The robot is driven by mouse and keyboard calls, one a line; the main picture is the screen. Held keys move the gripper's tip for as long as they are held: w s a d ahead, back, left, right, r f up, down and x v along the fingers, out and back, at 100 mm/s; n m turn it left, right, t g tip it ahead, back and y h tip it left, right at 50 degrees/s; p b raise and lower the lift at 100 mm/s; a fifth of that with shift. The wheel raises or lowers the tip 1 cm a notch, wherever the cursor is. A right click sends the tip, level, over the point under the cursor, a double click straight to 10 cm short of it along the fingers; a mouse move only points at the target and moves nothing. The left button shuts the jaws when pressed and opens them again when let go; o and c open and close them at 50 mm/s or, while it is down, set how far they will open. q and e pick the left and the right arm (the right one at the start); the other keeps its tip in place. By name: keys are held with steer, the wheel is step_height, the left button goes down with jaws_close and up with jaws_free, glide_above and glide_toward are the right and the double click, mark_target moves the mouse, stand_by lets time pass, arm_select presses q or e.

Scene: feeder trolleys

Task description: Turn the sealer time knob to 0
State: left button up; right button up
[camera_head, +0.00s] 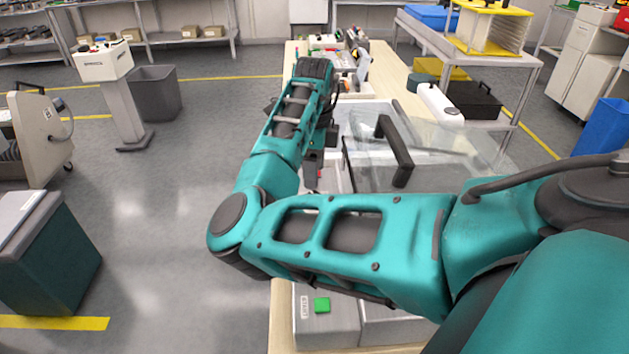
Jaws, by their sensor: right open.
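The sealer stands on the wooden bench, with a clear lid (440,155) that carries a black handle (398,155). A grey front panel (340,325) with a green button (322,305) shows below my right arm and seems to belong to the sealer. I cannot make out the time knob; my arm covers much of the sealer's front. My right arm reaches in from the right, bends at the left, and runs back up. My right gripper (312,178) is small and partly hidden, open, beside the left edge of the sealer. My left gripper is out of view.
The wooden bench (385,65) runs back with small items at its far end. The floor at the left is clear near the bench.

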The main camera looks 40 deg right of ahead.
mark_target(314, 194)
step_height(314, 194, down, 6)
steer(key=shift+f, duration=0.15)
stand_by(0.3)
jaws_close()
stand_by(0.4)
